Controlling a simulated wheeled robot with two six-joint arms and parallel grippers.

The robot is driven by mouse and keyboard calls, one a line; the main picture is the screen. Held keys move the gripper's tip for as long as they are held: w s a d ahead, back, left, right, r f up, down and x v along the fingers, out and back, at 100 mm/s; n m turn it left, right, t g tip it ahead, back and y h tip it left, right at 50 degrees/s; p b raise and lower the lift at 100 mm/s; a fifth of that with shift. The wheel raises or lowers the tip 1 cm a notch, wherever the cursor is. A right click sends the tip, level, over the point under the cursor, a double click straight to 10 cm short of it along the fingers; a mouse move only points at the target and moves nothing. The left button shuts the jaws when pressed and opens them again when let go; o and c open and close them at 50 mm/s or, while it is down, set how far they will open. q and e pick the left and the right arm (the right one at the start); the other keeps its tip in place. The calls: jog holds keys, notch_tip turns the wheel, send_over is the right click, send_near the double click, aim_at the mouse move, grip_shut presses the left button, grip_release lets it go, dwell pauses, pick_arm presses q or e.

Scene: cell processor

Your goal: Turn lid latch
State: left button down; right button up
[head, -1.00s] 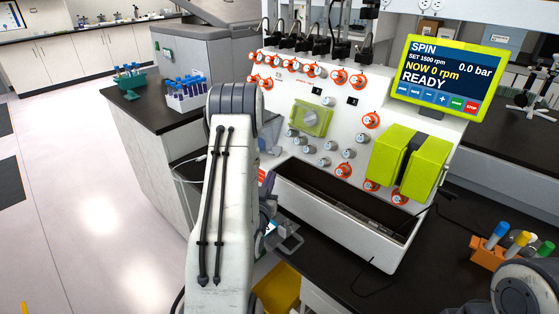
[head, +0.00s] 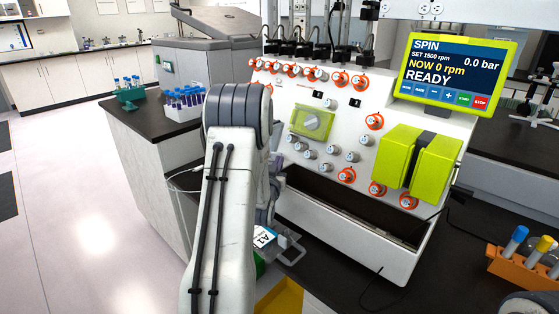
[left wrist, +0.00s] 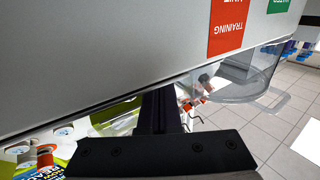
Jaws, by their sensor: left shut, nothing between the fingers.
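The white cell processor (head: 350,227) stands on the dark bench. On its front is a yellow-green square plate (head: 300,131) with a round grey knob (head: 312,122); I cannot tell for sure whether this is the lid latch. My left arm rises in front of the machine's left side and hides most of its gripper in the head view. In the left wrist view the dark fingers of my left gripper (left wrist: 160,110) are together and empty. They point toward a blurred yellow-green part and a clear curved cover (left wrist: 243,88). My right gripper is out of view.
A screen (head: 456,70) reads SPIN, NOW 0 rpm, READY. Two yellow-green blocks (head: 398,155) stick out on the machine's right. An orange tube rack (head: 520,270) stands on the right bench, a blue-capped tube rack (head: 184,112) at the left. A yellow bin (head: 282,300) is low in front.

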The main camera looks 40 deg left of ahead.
pick_arm(q)
jog(key=shift+x, duration=0.8)
jog(key=shift+w+d, duration=0.1)
jog(key=shift+w+d+f+b, duration=0.1)
jog(key=shift+w+b, duration=0.05)
jog(key=shift+b, duration=0.45)
jog(key=shift+w+d+b, duration=0.2)
jog(key=shift+w+b, duration=0.25)
jog(key=shift+b, duration=0.75)
jog(key=shift+w+d+b, duration=0.1)
jog(key=shift+w+b, duration=0.4)
jog(key=shift+b, duration=0.25)
